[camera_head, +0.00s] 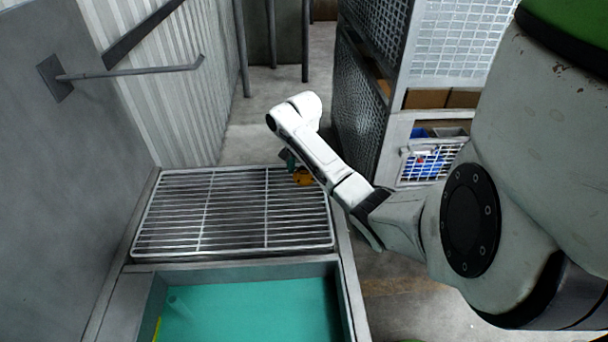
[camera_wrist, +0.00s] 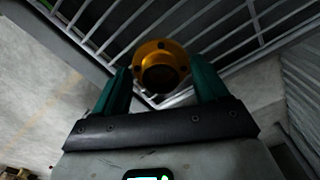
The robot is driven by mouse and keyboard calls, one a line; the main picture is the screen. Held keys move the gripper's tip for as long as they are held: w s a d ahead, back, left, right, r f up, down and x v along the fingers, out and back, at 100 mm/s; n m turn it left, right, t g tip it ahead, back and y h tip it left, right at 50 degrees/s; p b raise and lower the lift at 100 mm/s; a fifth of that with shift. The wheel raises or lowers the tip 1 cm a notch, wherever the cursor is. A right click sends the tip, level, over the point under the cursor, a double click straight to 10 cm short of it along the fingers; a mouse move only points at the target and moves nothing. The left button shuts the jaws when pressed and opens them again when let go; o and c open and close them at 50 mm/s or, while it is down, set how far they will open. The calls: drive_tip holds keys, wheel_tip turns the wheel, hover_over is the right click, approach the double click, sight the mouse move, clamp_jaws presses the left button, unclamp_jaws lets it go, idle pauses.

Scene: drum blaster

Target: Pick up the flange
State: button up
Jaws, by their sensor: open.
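The flange (camera_head: 302,177) is a small orange-yellow part at the far right corner of the metal grate (camera_head: 220,215). My arm partly hides it in the head view. In the wrist view the flange (camera_wrist: 160,66) shows as a round orange ring with a dark bore and bolt holes. My gripper (camera_wrist: 160,88) is open, with one green finger on each side of the flange. The flange appears between the fingers, with a visible gap at its left; contact on the right cannot be told. In the head view my gripper (camera_head: 289,160) is mostly hidden behind my wrist.
A basin with a teal bottom (camera_head: 250,310) lies in front of the grate. A grey wall panel (camera_head: 60,150) stands on the left. A wire-mesh cage (camera_head: 365,110) with boxes and a blue crate (camera_head: 428,163) stands behind my arm. Bare floor shows beyond the grate.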

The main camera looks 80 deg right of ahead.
drive_tip(key=shift+c, duration=0.4)
clamp_jaws()
